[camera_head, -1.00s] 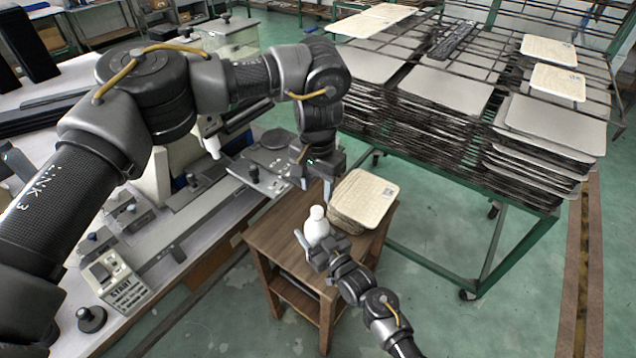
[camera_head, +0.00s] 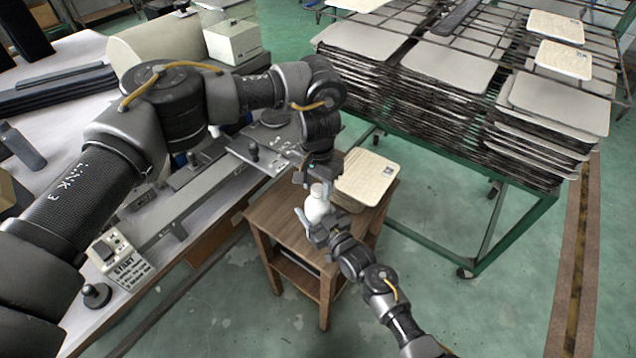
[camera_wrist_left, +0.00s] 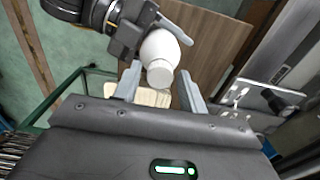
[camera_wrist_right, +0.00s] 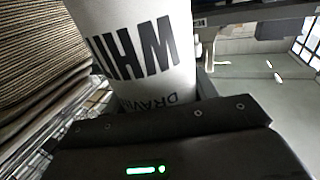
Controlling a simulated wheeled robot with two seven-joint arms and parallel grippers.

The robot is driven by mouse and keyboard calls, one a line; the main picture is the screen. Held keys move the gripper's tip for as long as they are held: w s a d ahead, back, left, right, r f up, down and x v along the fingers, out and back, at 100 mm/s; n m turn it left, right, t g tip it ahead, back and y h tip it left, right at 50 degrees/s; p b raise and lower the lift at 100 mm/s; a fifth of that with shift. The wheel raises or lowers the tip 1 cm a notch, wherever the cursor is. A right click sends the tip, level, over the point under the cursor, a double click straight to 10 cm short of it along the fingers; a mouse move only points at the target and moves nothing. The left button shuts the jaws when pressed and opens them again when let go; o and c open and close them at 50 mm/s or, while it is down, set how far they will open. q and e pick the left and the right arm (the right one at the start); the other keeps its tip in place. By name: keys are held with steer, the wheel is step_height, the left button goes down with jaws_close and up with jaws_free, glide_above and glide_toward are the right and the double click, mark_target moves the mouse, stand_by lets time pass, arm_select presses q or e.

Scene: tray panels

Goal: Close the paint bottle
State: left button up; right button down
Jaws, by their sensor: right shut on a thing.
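The white paint bottle (camera_head: 317,210) is upright over the small wooden table, with a narrower white cap or neck on top. I cannot tell whether its base touches the tabletop. The left wrist view shows the bottle (camera_wrist_left: 160,50) from above, its round white top between the fingers. My right gripper (camera_head: 316,229) is shut on the bottle's body from the near side. In the right wrist view the bottle (camera_wrist_right: 140,45) fills the jaws, with dark lettering showing. My left gripper (camera_head: 314,182) points down just above the bottle top, its fingers open on either side. How tight the top is cannot be seen.
The wooden table (camera_head: 270,228) also bears a stack of pale panels (camera_head: 368,178) behind the bottle. A green rack (camera_head: 450,150) of grey trays stands at the right. A long bench with a machine and START box (camera_head: 118,262) runs along the left. Floor is clear in front.

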arm_select(q)
jaws_close()
steer(key=m, duration=2.3)
steer(key=shift+d, duration=0.1)
steer(key=m, duration=1)
steer(key=shift+s+f, duration=0.1)
steer(key=m, duration=0.4)
steer(key=shift+d+m, duration=0.1)
steer(key=shift+m, duration=0.2)
steer(key=shift+c, duration=0.2)
jaws_free()
steer(key=o, duration=0.3)
